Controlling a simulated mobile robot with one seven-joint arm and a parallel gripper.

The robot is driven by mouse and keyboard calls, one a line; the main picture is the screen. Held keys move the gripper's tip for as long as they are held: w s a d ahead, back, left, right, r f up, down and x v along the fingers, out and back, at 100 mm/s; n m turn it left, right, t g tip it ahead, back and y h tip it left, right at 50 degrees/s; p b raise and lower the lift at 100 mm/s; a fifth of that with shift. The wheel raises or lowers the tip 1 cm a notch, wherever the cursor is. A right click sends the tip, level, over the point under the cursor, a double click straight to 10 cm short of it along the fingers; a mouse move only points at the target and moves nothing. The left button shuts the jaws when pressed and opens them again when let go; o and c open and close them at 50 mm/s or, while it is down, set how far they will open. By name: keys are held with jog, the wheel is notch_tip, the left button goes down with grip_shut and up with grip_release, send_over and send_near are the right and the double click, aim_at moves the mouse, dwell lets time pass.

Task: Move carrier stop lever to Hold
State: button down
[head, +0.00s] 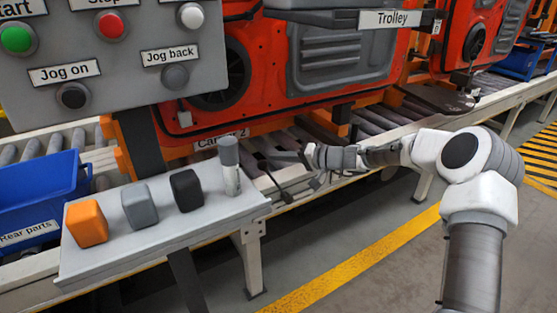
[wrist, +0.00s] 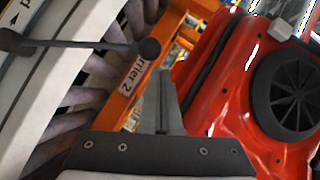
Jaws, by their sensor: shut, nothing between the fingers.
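The carrier stop lever (wrist: 85,45) shows in the wrist view as a dark bar with a round knob at its right end. It crosses the pale conveyor side rail (wrist: 62,75) and reaches over the rollers. A label with an arrow and a letter "d" is cut off at the upper left corner. My gripper (wrist: 164,75) is shut and empty, its fingertips just below and right of the knob. I cannot tell whether they touch it. In the head view my gripper (head: 305,158) is at the conveyor's near edge, and the lever is hard to make out there.
The orange carrier frame, labelled Carrier 2 (wrist: 132,75), and a red door (wrist: 225,95) stand close beyond my gripper. A grey shelf (head: 150,245) with several blocks and a cylinder is at left, below a button panel (head: 110,50). The floor (head: 350,260) in front is clear.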

jog(key=w+r+p+v, duration=0.1)
jog(key=p+v, duration=0.1)
jog(key=v, duration=0.9)
jog(key=shift+d+r, duration=0.3)
jog(key=shift+r, duration=0.2)
jog(key=shift+s, duration=0.1)
